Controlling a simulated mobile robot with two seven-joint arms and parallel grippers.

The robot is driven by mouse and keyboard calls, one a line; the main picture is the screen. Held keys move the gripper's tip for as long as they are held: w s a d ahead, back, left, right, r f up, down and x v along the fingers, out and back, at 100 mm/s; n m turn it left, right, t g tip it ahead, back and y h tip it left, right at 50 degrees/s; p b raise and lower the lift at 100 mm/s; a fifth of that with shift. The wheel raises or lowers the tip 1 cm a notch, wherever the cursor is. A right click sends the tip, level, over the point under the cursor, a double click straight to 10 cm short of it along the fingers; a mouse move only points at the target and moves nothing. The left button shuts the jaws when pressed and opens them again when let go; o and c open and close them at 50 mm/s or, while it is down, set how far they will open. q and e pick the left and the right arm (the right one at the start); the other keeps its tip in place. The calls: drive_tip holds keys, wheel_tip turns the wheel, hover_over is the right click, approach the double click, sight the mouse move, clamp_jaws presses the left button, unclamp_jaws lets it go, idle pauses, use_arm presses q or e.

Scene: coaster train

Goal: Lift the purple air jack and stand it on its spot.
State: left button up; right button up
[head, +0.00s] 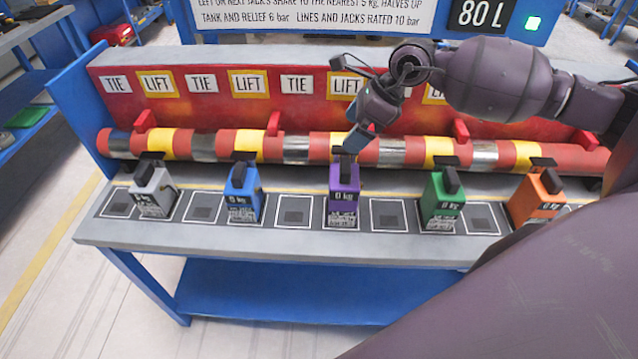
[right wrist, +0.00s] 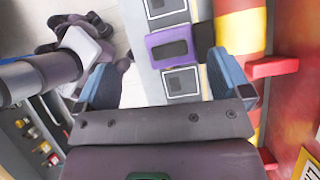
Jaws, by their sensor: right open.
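The purple air jack (head: 343,197) stands upright near the middle of the bench strip. It has a dark top and a "0 kg" display. My right gripper (head: 358,140) is just above and behind its top, pointing down, open and empty. In the right wrist view the purple jack (right wrist: 171,47) shows from above, ahead of and between the spread blue fingers of my right gripper (right wrist: 165,75). I cannot tell the exact gap. An empty marked square (head: 295,211) lies left of the jack and another (head: 388,215) right of it. My left gripper is out of view.
Grey (head: 152,190), blue (head: 242,192), green (head: 442,202) and orange (head: 535,199) jacks stand in the same row. A banded red, yellow and silver pipe (head: 297,148) with red levers runs behind them, before a red panel labelled TIE and LIFT (head: 202,83).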

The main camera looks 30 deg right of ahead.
drive_tip(key=d+f+h, duration=0.1)
drive_tip(key=n+g, duration=0.1)
hover_over(347, 165)
drive_tip(key=d, duration=0.1)
drive_tip(key=f, duration=0.2)
drive_tip(key=s+f, duration=0.1)
drive_tip(key=f, duration=0.1)
drive_tip(key=shift+f, duration=0.2)
drive_tip(key=shift+a+f, duration=0.1)
drive_tip(key=shift+f, duration=0.3)
drive_tip(key=x, duration=0.1)
drive_tip(key=p+x, duration=0.1)
drive_tip(key=x, duration=0.2)
drive_tip(key=shift+w+d+f, duration=0.2)
drive_tip(key=shift+d+f, duration=0.1)
drive_tip(key=shift+f, duration=0.1)
drive_tip(key=shift+w+a+f, duration=0.1)
drive_tip(key=shift+a+f, duration=0.05)
drive_tip(key=shift+f, duration=0.15)
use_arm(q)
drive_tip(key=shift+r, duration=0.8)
